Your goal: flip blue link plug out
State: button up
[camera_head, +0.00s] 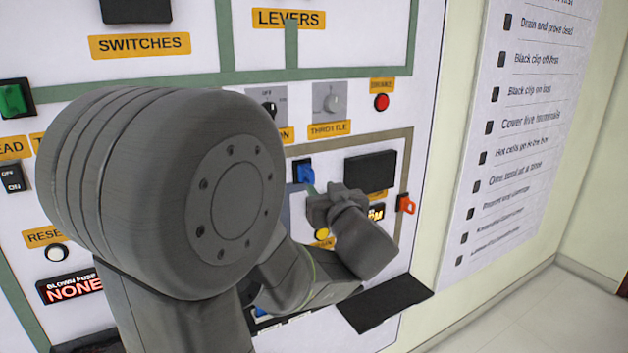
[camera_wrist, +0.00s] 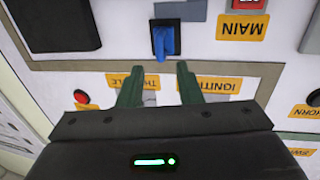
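The blue link plug (camera_head: 305,173) sits in a small black mount on the white panel, just below the THROTTLE label in the head view. In the wrist view, which shows the panel upside down, the blue plug (camera_wrist: 163,42) stands out from its dark mount. My gripper (camera_head: 315,195) is close to the panel, just below and right of the plug in the head view. In the wrist view its two green-lit fingers (camera_wrist: 160,68) are apart with nothing between them, and the plug lies beyond their tips. I see no clear contact.
A black rectangular block (camera_head: 371,170) is right of the plug. An orange-red part (camera_head: 406,204) sticks out at the panel's right side. A black shelf (camera_head: 386,302) juts out below. The throttle knob (camera_head: 334,102) and red button (camera_head: 381,102) are above.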

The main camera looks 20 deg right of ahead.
aim_at(313, 178)
jog(key=w, duration=0.6)
jog(key=shift+w+d, duration=0.25)
jog(key=shift+d, duration=0.15)
grip_shut()
